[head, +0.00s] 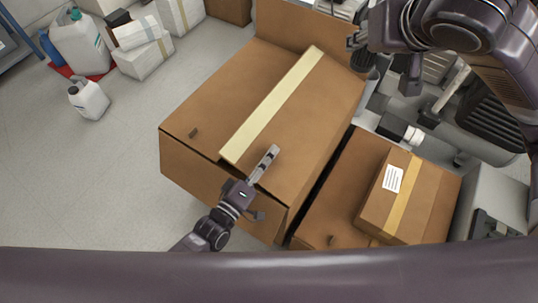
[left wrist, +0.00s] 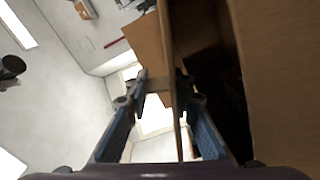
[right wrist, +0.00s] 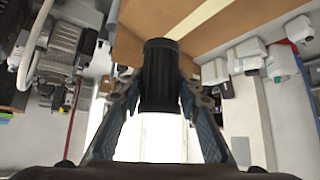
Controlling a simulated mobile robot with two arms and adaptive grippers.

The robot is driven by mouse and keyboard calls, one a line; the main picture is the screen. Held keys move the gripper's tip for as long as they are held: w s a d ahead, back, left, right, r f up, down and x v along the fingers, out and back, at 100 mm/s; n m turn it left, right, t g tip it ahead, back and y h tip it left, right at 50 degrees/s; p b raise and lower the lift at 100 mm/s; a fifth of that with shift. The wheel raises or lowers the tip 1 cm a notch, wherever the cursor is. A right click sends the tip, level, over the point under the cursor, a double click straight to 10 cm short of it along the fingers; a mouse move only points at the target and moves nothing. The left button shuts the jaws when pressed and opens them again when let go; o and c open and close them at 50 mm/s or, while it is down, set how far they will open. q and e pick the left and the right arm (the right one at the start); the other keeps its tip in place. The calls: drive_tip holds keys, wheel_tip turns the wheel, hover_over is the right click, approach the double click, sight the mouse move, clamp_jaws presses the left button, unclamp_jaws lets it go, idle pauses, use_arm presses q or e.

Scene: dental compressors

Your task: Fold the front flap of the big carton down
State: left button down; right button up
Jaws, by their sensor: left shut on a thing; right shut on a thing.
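The big carton (head: 225,95) is brown with a pale tape strip (head: 275,100) along its top. A dark gap shows under the front edge of its top. My left gripper (head: 262,170) is at that edge, with one finger above the top. In the left wrist view, its fingers (left wrist: 162,85) are on either side of a thin cardboard panel (left wrist: 178,125), seen edge-on, with the dark inside of the carton to the right. Which flap this is, I cannot tell. My right gripper (right wrist: 160,95) is shut on a black ribbed cylinder (right wrist: 160,65) by the carton's far right corner.
A smaller taped box (head: 425,205) with a white label lies on another carton (head: 325,200) at right. Compressor parts (head: 415,130) crowd the right side. White jugs (head: 80,45) and white boxes (head: 148,55) stand at the upper left.

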use_arm(q)
drive_tip(key=shift+s+a+f, duration=0.1)
drive_tip(key=shift+f, duration=0.25)
drive_tip(key=c, duration=2)
unclamp_jaws()
drive_tip(key=shift+o, duration=1.2)
drive_tip(key=shift+r, duration=0.1)
drive_tip(key=v, duration=1.2)
